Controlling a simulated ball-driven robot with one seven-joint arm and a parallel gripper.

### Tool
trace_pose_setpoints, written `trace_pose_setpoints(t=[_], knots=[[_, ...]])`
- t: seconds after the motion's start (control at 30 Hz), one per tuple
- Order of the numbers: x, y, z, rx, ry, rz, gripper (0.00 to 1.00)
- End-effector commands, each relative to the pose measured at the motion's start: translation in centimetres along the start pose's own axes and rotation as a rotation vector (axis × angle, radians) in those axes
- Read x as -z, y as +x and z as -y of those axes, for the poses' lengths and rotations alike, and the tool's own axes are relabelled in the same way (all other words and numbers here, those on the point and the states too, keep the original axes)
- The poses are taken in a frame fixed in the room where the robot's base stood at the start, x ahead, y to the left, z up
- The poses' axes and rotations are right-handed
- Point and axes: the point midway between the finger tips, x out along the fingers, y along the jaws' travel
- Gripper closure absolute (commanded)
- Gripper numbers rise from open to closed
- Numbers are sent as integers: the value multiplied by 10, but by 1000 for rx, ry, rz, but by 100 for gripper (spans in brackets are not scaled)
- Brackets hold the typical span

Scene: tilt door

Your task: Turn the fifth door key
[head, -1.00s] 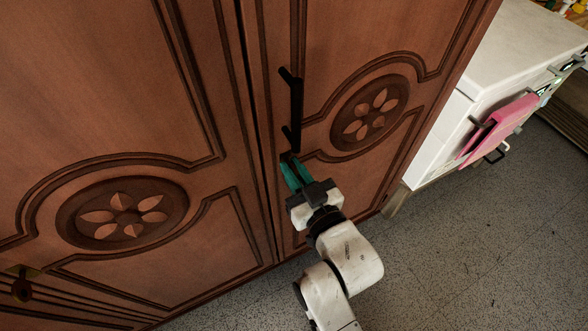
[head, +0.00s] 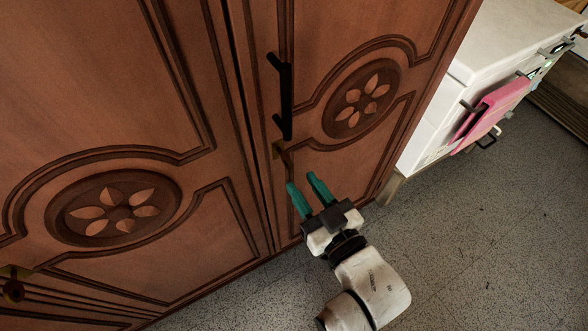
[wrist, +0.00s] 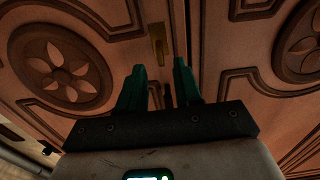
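The brown wooden door (head: 300,190) has a black bar handle (head: 285,95). A small brass lock plate (head: 279,149) sits just below the handle. In the wrist view the brass plate (wrist: 158,40) is beyond the fingertips, with what looks like a key in it, too small and dark to tell its angle. My gripper (head: 302,180) has two green fingers spread apart with nothing between them, just below and in front of the plate. The gripper also shows in the wrist view (wrist: 160,66), its fingers pointing toward the plate without touching it.
Another carved door panel (head: 120,190) is to the left, with a brass plate and dark knob or key (head: 15,288) low at its edge. A white cabinet (head: 470,90) with a pink cloth (head: 490,112) stands at right. The grey floor (head: 470,230) is clear.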

Motion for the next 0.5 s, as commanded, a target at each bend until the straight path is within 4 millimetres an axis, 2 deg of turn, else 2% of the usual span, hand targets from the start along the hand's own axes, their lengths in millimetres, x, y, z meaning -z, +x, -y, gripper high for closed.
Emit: trace_pose_setpoints(t=[0.03,0.2,0.5], knots=[[-1,-9,0,0,0,1,66],[-1,-27,0,0,0,1,66],[0,-34,0,0,0,0,66]])
